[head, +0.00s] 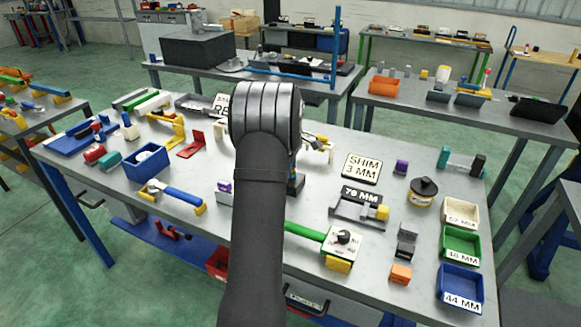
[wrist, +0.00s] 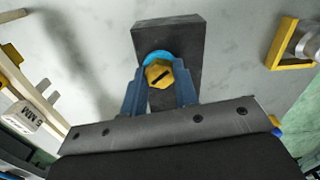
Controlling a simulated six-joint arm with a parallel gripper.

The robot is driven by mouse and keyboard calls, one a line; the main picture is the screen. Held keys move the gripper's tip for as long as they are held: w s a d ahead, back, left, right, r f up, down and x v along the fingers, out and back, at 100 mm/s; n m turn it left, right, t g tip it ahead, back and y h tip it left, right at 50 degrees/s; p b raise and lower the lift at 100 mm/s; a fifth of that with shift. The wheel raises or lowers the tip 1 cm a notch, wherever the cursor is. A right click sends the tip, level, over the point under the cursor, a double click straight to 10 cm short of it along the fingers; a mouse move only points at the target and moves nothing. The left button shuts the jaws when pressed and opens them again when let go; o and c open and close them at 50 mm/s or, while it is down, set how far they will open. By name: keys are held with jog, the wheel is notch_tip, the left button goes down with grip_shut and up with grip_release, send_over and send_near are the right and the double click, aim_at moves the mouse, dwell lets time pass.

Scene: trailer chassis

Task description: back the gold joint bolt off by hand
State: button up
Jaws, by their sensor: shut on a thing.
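The gold joint bolt (wrist: 159,74) shows in the middle of the wrist view. Its hex head has a dark slot, and a blue ring (wrist: 154,56) sits around it against a dark grey block (wrist: 180,35). My gripper (wrist: 159,84) has its two blue fingers on either side of the bolt head, shut on it. In the head view my arm hides the bolt and the fingertips. How far the bolt is threaded in cannot be told.
A yellow bracket (wrist: 287,43) stands to the right in the wrist view. In the head view, blue, green and white bins (head: 460,287) line the table's right side, with a shim sign (head: 362,168) near the middle.

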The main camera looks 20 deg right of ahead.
jog(key=shift+s+f+n, duration=0.1)
jog(key=shift+f+n, duration=0.15)
jog(key=shift+n, duration=0.85)
jog(key=o, duration=1)
jog(key=shift+r, duration=0.15)
notch_tip(320, 180, up, 17)
jog(key=shift+r, duration=0.2)
jog(key=shift+f, duration=0.1)
